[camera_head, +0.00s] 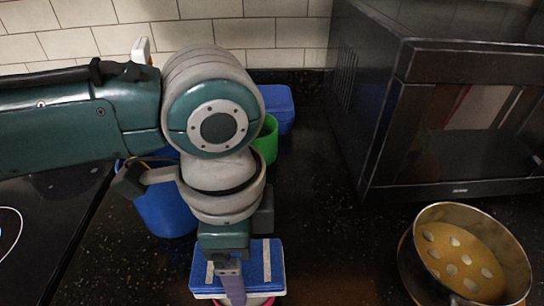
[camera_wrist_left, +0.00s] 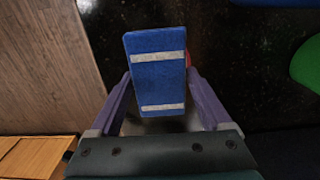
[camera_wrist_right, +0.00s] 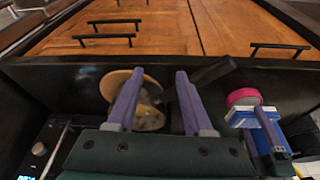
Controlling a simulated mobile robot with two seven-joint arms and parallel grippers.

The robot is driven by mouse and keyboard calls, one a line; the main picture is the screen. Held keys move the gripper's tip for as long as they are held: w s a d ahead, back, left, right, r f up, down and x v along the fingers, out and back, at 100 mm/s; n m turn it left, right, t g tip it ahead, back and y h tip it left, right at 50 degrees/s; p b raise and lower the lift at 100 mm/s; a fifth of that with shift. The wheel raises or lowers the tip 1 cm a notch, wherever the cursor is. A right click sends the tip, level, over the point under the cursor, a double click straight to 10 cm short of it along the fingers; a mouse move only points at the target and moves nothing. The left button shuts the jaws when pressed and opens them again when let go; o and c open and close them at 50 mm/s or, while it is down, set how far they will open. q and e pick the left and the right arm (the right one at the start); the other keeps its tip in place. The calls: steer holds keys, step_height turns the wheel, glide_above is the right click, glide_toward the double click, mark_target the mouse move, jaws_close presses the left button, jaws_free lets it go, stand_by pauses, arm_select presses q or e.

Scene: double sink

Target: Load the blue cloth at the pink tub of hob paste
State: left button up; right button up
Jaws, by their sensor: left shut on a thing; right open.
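The blue cloth (camera_head: 258,254) is a flat blue block with two pale stripes. It is also in the left wrist view (camera_wrist_left: 156,72) and at the right of the right wrist view (camera_wrist_right: 264,125). My left gripper (camera_head: 232,284) is shut on it, with one finger along each side in the left wrist view. The pink tub (camera_wrist_right: 243,97) shows as a pink round beside the cloth; in the head view its edge (camera_head: 260,301) peeks out under the cloth. I cannot tell whether they touch. My right gripper (camera_wrist_right: 155,85) is open and empty, and out of the head view.
A pot (camera_head: 415,270) with holed golden contents stands at the front right; its dark handle shows in the right wrist view. A black microwave (camera_head: 450,110) fills the back right. Blue (camera_head: 165,212) and green (camera_head: 266,140) containers stand behind my left arm. A hob (camera_head: 40,215) lies left.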

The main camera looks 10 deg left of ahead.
arm_select(q)
steer(key=shift+r+p, duration=2.4)
steer(key=shift+f, duration=0.1)
